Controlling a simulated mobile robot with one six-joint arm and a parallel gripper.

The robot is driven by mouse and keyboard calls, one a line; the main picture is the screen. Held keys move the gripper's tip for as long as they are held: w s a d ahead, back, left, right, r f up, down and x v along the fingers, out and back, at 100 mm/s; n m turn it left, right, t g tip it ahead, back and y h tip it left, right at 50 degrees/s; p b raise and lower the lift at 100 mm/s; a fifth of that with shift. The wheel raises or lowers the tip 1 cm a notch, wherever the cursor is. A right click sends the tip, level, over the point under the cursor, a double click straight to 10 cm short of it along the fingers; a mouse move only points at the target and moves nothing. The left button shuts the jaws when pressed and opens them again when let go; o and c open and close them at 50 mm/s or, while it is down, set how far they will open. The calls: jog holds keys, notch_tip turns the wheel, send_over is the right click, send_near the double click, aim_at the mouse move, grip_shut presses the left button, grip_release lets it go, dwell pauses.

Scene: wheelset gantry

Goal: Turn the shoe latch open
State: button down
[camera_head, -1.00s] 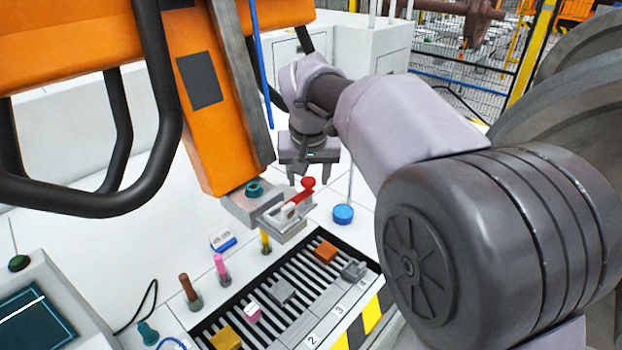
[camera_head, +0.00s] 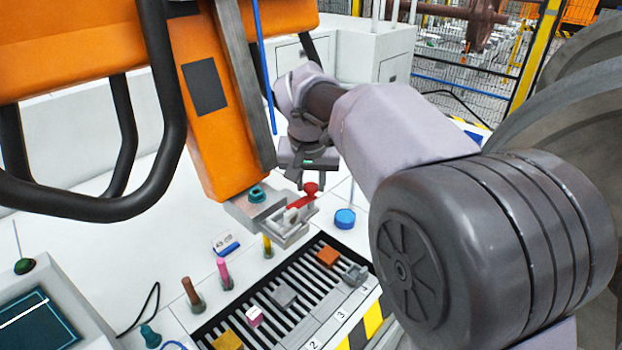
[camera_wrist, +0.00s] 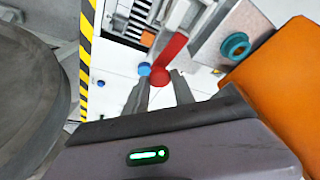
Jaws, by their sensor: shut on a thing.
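The shoe latch (camera_head: 304,199) is a red lever with a round knob, on the grey metal shoe (camera_head: 262,211) at the lower end of the orange gantry arm (camera_head: 215,130). In the wrist view the red lever (camera_wrist: 170,52) runs from a pale clamp part down to its knob. My gripper (camera_head: 309,184) is at the knob end of the lever. In the wrist view the gripper (camera_wrist: 160,84) has its fingers on either side of the red knob, shut on it. The exact finger contact is small and partly hidden in the head view.
A teal knob (camera_head: 257,194) sits on the shoe close by. A blue round button (camera_head: 344,218) stands right of the latch. Below is a slotted rack (camera_head: 300,318) with several blocks, with coloured pegs (camera_head: 223,271) beside it. Large grey wheels (camera_head: 560,130) stand at right.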

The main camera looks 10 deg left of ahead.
jog(key=m+p, duration=0.1)
jog(key=m+h+p, duration=0.1)
jog(key=m, duration=0.1)
jog(key=m+h+p, duration=0.1)
jog(key=m+p, duration=0.1)
jog(key=shift+a+r, duration=0.25)
jog(key=m+h+p, duration=0.1)
jog(key=m+p, duration=0.2)
jog(key=m, duration=0.1)
jog(key=shift+w+a+g, duration=0.1)
jog(key=shift+g, duration=0.2)
jog(key=m+g+h+p, duration=0.1)
jog(key=m+p, duration=0.3)
jog(key=p, duration=0.1)
jog(key=shift+w+a+p, duration=0.1)
jog(key=shift+w+p, duration=0.05)
jog(key=shift+p, duration=0.15)
jog(key=m+p, duration=0.2)
jog(key=m+g+p, duration=0.1)
jog(key=p, duration=0.1)
jog(key=shift+w+f+m+g+h, duration=0.1)
jog(key=shift+f+m+g+h, duration=0.05)
jog(key=shift+m+g+h, duration=0.2)
jog(key=c, duration=1.1)
grip_release()
jog(key=shift+o, duration=0.2)
jog(key=shift+f, duration=0.1)
